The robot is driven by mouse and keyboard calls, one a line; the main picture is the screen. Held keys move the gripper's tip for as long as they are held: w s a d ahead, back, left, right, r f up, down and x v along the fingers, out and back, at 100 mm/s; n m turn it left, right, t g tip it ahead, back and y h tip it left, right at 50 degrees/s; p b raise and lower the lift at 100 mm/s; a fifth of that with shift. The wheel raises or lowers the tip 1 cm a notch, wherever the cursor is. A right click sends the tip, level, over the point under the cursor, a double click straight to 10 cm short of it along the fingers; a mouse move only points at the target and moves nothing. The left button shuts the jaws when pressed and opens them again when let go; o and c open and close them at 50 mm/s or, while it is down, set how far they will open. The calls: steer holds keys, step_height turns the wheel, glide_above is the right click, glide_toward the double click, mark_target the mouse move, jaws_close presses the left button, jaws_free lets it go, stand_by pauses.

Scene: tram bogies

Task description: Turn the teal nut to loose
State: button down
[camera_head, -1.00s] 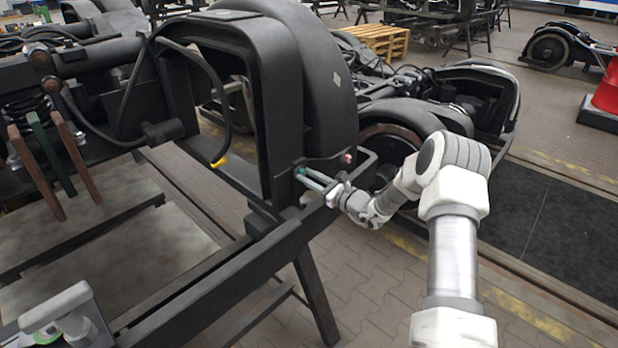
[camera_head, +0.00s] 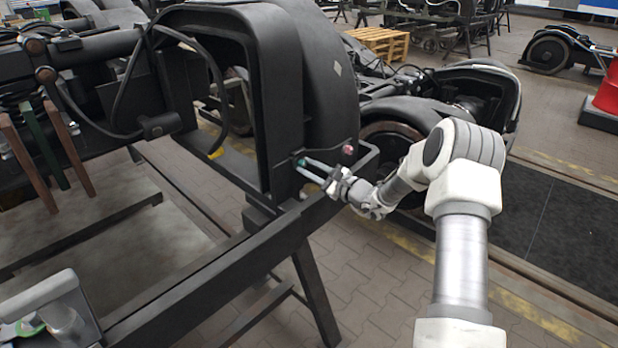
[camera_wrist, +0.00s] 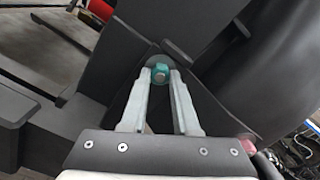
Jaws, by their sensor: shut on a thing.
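The teal nut (camera_wrist: 160,72) sits on a round washer on the black bogie frame, centred between my fingertips in the wrist view. In the head view the nut (camera_head: 302,162) is a small teal spot at the end of my fingers. My gripper (camera_wrist: 160,78) is shut on the nut, with one finger on each side of it. The gripper (camera_head: 306,167) reaches in from the right in the head view. Part of the nut is hidden by the fingertips in the head view.
A red bolt head (camera_head: 348,150) is on the frame to the right of the nut. The black bogie frame (camera_head: 215,262) and a curved wheel guard (camera_head: 325,85) stand close around my gripper. A red drum (camera_head: 607,92) stands far right.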

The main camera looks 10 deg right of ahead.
steer(key=n+b, duration=1.1)
steer(key=b, duration=0.4)
steer(key=shift+f, duration=0.15)
steer(key=n, duration=0.2)
steer(key=shift+n, duration=0.4)
steer(key=n, duration=0.4)
steer(key=shift+n, duration=0.3)
steer(key=n, duration=0.3)
steer(key=shift+n, duration=2.5)
